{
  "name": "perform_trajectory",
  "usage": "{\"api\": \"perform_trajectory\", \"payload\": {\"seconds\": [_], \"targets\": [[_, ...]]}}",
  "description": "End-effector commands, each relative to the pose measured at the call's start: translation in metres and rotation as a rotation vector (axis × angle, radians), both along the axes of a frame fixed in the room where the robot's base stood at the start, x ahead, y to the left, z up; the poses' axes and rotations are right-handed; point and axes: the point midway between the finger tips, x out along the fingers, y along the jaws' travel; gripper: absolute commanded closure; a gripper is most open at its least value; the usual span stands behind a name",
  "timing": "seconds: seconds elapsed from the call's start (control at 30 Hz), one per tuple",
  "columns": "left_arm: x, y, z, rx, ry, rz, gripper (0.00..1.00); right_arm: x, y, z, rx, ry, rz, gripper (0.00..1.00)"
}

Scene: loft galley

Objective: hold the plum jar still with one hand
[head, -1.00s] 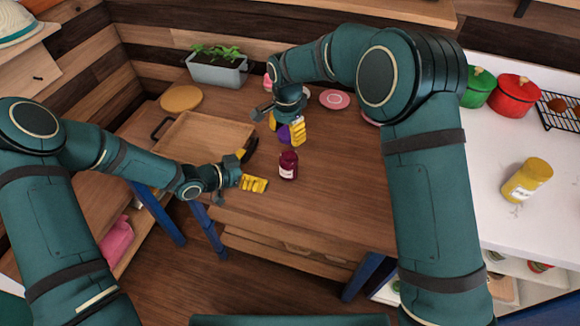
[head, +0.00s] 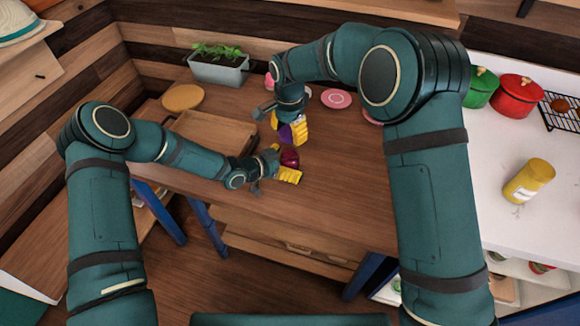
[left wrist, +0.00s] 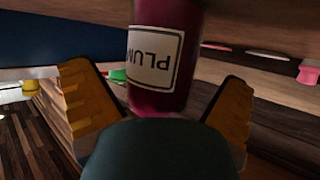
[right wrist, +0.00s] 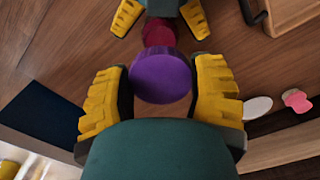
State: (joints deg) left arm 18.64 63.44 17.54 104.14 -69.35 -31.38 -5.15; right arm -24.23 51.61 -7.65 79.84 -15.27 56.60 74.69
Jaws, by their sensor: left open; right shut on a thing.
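The plum jar (head: 290,159) is dark red and stands on the wooden table. In the left wrist view the jar (left wrist: 165,60) shows a white label reading "PLUM", upside down in the picture. My left gripper (head: 283,162) is open, with its yellow fingers either side of the jar; gaps show between fingers and jar. My right gripper (head: 288,131) is shut on a purple round lid (right wrist: 162,76), held just behind the jar in the head view. In the right wrist view the jar (right wrist: 158,33) is partly hidden behind the lid.
A wooden tray (head: 213,132) lies left of the jar, and a planter (head: 218,72) stands at the back. Pink plates (head: 336,98) lie behind my right arm. A yellow jar (head: 529,181) and red pot (head: 515,95) are on the white counter. The table's front is clear.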

Motion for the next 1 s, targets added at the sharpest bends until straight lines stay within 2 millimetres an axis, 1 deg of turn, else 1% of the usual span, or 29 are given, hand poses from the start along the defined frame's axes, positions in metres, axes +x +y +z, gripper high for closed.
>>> {"api": "perform_trajectory", "payload": {"seconds": [0.1, 0.37, 0.4, 0.47, 0.5, 0.57, 0.6, 0.63, 0.83, 1.0], "targets": [[0.002, -0.004, -0.001, 0.0, 0.0, 0.001, 0.0, 0.0, 0.0, 0.0, 0.0, 0.0, 0.0, 0.54], [0.003, -0.004, -0.002, 0.0, -0.001, 0.0, 0.0, 0.0, 0.0, 0.0, 0.0, 0.0, 0.0, 0.54], [0.003, -0.004, -0.002, 0.0, -0.001, 0.0, 0.04, 0.0, 0.0, 0.0, 0.0, 0.0, 0.0, 0.54], [0.003, -0.004, -0.002, 0.0, -0.001, 0.0, 0.25, 0.0, 0.0, 0.0, 0.0, 0.0, 0.0, 0.54], [0.003, -0.004, -0.002, 0.0, 0.0, 0.0, 0.39, 0.0, 0.0, 0.0, 0.0, 0.0, 0.0, 0.54], [0.003, -0.004, -0.002, 0.0, -0.001, 0.0, 0.6, 0.0, 0.0, 0.0, 0.0, 0.0, 0.0, 0.54], [0.003, -0.004, -0.002, 0.0, -0.001, 0.0, 0.74, 0.0, 0.0, 0.0, 0.0, 0.0, 0.0, 0.54], [0.003, -0.004, -0.002, 0.0, -0.001, 0.0, 0.82, 0.0, 0.0, 0.0, 0.0, 0.0, 0.0, 0.54], [0.003, -0.004, -0.002, 0.0, -0.001, 0.0, 0.82, 0.0, 0.0, -0.003, -0.001, 0.001, 0.0, 0.54], [0.003, -0.004, -0.002, 0.0, -0.001, 0.0, 0.82, -0.001, 0.0, -0.022, -0.001, 0.003, 0.0, 0.54]]}}
